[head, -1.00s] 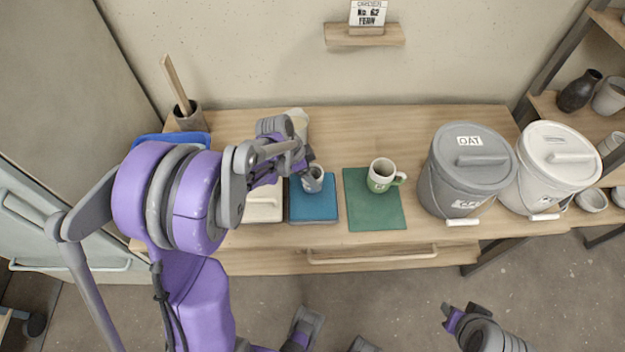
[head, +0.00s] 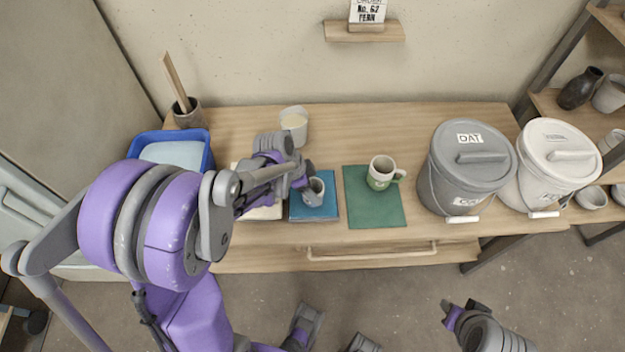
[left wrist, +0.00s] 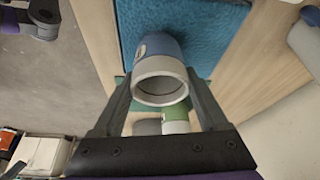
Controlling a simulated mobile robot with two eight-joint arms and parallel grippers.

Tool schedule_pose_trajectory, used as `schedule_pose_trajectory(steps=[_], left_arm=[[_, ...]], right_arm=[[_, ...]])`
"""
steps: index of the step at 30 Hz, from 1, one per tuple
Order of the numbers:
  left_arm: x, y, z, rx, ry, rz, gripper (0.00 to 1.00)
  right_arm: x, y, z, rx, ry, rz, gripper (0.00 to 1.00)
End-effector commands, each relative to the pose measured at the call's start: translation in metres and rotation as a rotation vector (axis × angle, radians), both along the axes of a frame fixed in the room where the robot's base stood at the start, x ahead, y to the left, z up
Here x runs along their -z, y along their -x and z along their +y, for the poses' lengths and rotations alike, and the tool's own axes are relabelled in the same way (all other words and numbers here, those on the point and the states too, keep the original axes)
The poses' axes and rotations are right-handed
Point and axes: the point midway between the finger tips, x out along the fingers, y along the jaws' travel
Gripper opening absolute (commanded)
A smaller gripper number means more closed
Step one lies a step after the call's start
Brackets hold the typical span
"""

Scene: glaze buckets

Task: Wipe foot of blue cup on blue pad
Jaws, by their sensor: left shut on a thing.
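The blue cup (head: 315,191), blue-grey with a pale rim, is at the blue pad (head: 325,212) on the table. In the left wrist view the cup (left wrist: 158,76) sits between my two fingers, mouth toward the camera, with the textured blue pad (left wrist: 212,28) behind it. My left gripper (head: 307,185) is shut on the cup. The cup's foot is hidden, so I cannot tell whether it touches the pad. My right gripper (head: 455,315) is low at the right, away from the table; its jaws are too small to read.
A green cup (head: 381,172) stands on a green pad (head: 375,212) just right. A white cup (head: 294,126) stands behind my left gripper. A blue tub (head: 208,158) and a tool pot (head: 188,114) are at left, a grey OAT bucket (head: 466,180) and white bucket (head: 550,165) at right.

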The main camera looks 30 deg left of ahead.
Motion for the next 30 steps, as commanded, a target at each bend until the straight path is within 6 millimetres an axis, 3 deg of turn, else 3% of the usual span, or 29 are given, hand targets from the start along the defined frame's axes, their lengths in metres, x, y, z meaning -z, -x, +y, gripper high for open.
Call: schedule_pose_trajectory(steps=[8,30], left_arm=[[0.0,0.007,-0.004,-0.001,0.0,0.0,0.1],[0.001,-0.042,0.026,-0.001,0.0,0.0,0.1]], right_arm=[[0.0,0.0,0.0,0.0,0.0,0.0,0.32],[0.004,0.0,0.0,0.0,0.0,0.001,0.32]])
